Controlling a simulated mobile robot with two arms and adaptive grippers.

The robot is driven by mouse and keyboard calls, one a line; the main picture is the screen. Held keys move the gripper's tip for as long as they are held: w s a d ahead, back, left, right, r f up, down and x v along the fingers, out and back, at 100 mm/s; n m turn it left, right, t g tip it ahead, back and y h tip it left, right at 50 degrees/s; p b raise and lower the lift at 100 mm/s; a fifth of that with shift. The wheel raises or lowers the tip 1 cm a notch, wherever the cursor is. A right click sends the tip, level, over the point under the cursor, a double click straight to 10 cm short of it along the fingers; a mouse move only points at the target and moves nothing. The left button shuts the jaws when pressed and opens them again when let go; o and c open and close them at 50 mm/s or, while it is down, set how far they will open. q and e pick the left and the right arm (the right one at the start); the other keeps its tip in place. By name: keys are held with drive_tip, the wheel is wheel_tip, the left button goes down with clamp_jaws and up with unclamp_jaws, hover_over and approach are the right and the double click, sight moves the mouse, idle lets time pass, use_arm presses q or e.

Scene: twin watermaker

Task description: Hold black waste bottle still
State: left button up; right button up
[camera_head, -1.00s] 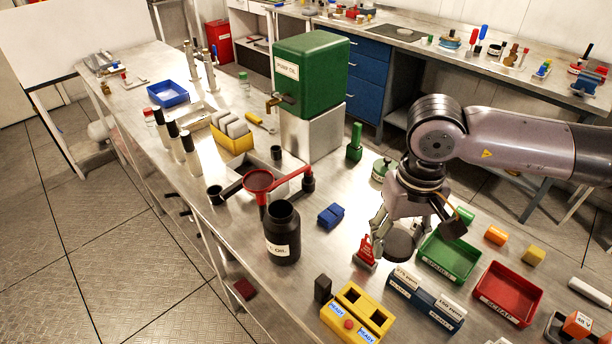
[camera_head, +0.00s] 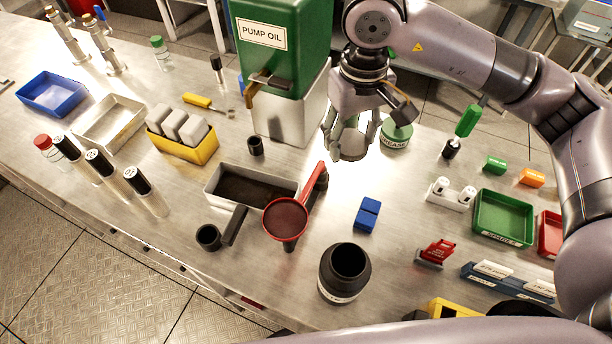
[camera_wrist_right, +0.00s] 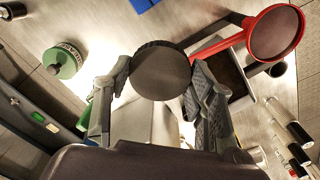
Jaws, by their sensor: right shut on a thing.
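The black waste bottle (camera_head: 338,284) stands upright on the bench near its front edge, with its wide mouth open. Nothing grips it. My right gripper (camera_head: 350,145) is over the bench behind the bottle, in front of the pump oil tank. It is shut on a dark round cap (camera_head: 349,148). In the right wrist view the cap (camera_wrist_right: 160,70) sits between the two fingers. My left gripper is not in view.
A red funnel (camera_head: 286,218) stands left of the bottle, by a metal tray (camera_head: 216,190). A blue block (camera_head: 367,213) lies behind the bottle. The green pump oil tank (camera_head: 283,50) stands at the back. A mauve arm link of mine crosses the bottom edge.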

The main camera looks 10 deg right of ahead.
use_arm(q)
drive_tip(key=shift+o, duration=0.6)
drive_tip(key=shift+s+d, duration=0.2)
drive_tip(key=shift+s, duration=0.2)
use_arm(e)
drive_tip(key=shift+a+f, duration=0.15)
drive_tip(key=shift+f, duration=0.1)
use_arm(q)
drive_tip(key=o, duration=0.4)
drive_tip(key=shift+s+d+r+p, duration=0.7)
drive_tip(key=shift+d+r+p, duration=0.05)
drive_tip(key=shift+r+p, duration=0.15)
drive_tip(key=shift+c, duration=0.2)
use_arm(e)
wheel_tip(320, 180, down, 5)
drive_tip(key=p, duration=0.3)
hover_over(339, 203)
wheel_tip(339, 203, down, 10)
wheel_tip(339, 203, down, 4)
drive_tip(key=shift+f+p, duration=0.1)
drive_tip(key=shift+p, duration=0.2)
drive_tip(key=shift+f, duration=0.15)
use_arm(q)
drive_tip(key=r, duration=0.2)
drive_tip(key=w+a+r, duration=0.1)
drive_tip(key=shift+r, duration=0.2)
